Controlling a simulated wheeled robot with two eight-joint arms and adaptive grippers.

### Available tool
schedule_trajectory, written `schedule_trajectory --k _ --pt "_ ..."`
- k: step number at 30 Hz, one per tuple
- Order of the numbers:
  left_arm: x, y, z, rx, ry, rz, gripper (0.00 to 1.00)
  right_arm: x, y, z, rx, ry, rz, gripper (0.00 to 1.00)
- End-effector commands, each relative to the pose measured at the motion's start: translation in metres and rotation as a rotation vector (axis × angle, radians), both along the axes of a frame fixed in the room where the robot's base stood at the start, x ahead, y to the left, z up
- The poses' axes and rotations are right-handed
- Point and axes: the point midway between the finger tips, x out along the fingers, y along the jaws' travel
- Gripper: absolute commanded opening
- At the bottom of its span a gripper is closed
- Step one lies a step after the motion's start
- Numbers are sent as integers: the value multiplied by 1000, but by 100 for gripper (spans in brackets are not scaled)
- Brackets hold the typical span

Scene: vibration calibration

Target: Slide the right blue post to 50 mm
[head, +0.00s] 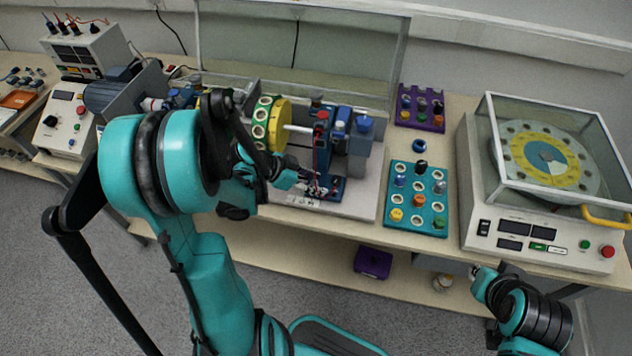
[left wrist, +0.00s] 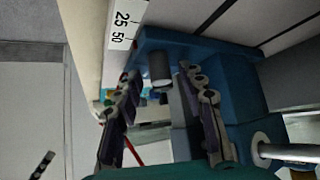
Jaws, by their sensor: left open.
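The right blue post (head: 322,145) stands upright on its blue foot at the right end of the shaft rig, right of the yellow disc (head: 274,125). In the left wrist view its blue body (left wrist: 235,85) fills the right side, with a dark grey cylindrical knob (left wrist: 160,68) at its foot. A white scale (left wrist: 122,28) marked 25 and 50 runs beside the foot. My left gripper (head: 314,187) is at the foot; in the wrist view its open fingers (left wrist: 163,95) lie either side of the knob, with gaps visible. My right gripper (head: 476,273) is low at right, its jaws unclear.
A clear guard (head: 305,45) stands behind the rig. A teal tray (head: 428,226) with several fittings and a purple tray (head: 431,122) lie to the right. A glass-covered turntable machine (head: 585,245) stands at the far right. A purple box (head: 373,263) sits on the lower shelf.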

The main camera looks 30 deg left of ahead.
Motion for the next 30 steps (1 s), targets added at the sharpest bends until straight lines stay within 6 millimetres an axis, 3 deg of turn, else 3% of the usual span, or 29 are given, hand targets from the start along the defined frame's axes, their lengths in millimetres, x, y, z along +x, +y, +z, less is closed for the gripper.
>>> schedule_trajectory --k 15,21,30 --pt "-51 47 69 -1 0 2 40 0 0 0 0 0 0 0" --pt "-59 54 80 -1 0 -1 40 0 0 0 0 0 0 0" --pt "-60 54 81 0 0 -1 40 0 0 0 0 0 0 0"
